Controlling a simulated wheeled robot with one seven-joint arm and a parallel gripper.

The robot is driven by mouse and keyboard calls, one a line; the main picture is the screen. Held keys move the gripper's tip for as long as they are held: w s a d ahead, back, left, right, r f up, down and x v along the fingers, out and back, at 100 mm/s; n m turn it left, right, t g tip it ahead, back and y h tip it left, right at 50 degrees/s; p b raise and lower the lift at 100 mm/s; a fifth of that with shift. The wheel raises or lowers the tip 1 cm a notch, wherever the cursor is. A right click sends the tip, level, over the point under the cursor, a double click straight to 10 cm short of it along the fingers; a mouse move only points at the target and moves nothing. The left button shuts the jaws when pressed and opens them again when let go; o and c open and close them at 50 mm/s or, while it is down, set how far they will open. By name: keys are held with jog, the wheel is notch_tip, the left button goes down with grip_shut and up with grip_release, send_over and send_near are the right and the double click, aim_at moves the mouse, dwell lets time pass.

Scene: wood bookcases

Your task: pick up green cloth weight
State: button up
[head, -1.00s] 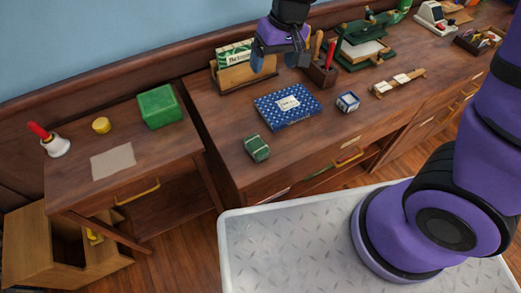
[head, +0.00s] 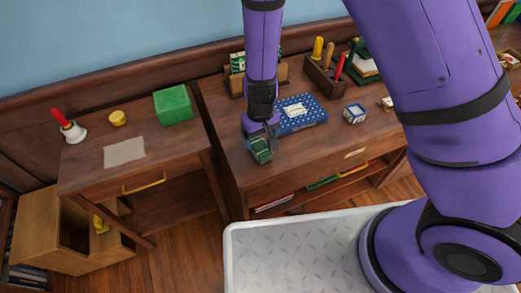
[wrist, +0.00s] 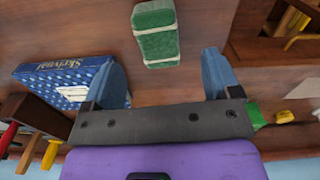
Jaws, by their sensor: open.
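The green cloth weight (head: 261,152) is a small dark green block with pale bands, lying on the wood desk near its front left corner. It also shows in the wrist view (wrist: 156,34), at the top middle. My gripper (head: 259,137) is right above and behind it in the head view, pointing down. In the wrist view my gripper (wrist: 166,75) has its two blue fingers wide apart. The weight lies ahead of the gap between them, with nothing held. Whether a finger touches the weight I cannot tell.
A blue patterned box (head: 312,121) lies close behind and right of the weight. A small blue-white cube (head: 354,113) and a wooden tool holder (head: 325,76) stand further right.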

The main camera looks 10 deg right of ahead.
aim_at(260, 146)
jog(key=shift+w+f, duration=0.2)
jog(key=shift+f, duration=1.6)
jog(key=shift+w+f, duration=0.15)
jog(key=shift+f, duration=1.65)
jog(key=c, duration=1.4)
